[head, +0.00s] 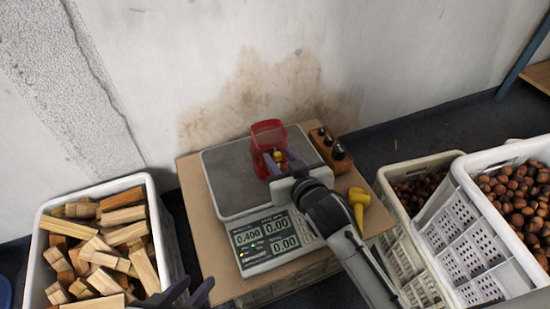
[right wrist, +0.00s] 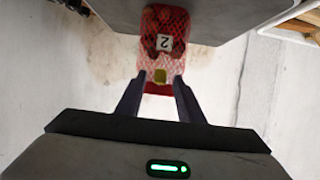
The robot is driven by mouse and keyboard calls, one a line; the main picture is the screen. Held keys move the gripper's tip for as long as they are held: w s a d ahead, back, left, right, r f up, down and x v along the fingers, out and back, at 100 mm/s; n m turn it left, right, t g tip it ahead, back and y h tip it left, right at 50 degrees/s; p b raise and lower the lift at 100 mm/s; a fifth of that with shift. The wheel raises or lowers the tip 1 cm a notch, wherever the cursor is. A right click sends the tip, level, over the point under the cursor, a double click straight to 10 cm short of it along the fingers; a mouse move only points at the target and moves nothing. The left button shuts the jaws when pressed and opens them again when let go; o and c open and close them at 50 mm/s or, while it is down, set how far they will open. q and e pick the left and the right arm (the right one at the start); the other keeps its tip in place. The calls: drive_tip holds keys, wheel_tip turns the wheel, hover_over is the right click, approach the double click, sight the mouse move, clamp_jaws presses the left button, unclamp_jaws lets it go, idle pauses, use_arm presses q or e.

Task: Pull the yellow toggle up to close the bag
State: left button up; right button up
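A red mesh bag (head: 268,136) stands on the plate of the scale (head: 232,175). In the right wrist view the bag (right wrist: 165,22) shows dark chestnuts and a white tag with a 2. The yellow toggle (head: 278,156) is on the bag's near side and also shows in the right wrist view (right wrist: 160,76). My right gripper (head: 283,162) is at the bag, with its fingers on either side of the toggle. A gap shows between toggle and fingers in the right wrist view (right wrist: 161,82). My left gripper (head: 190,293) is low at the bottom edge, fingers apart and empty.
A crate of wood blocks (head: 158,220) stands left. Crates of chestnuts (head: 415,165) (head: 470,205) stand right. A wooden block with dark knobs (head: 330,150) and a yellow scoop-like object (head: 359,200) lie right of the scale. A stained wall (head: 400,60) is behind.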

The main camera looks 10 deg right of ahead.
drive_tip(key=shift+w+f, duration=0.1)
drive_tip(key=shift+w, duration=0.1)
use_arm(q)
drive_tip(key=shift+w+f, duration=0.1)
use_arm(e)
drive_tip(key=shift+s, duration=0.1)
clamp_jaws()
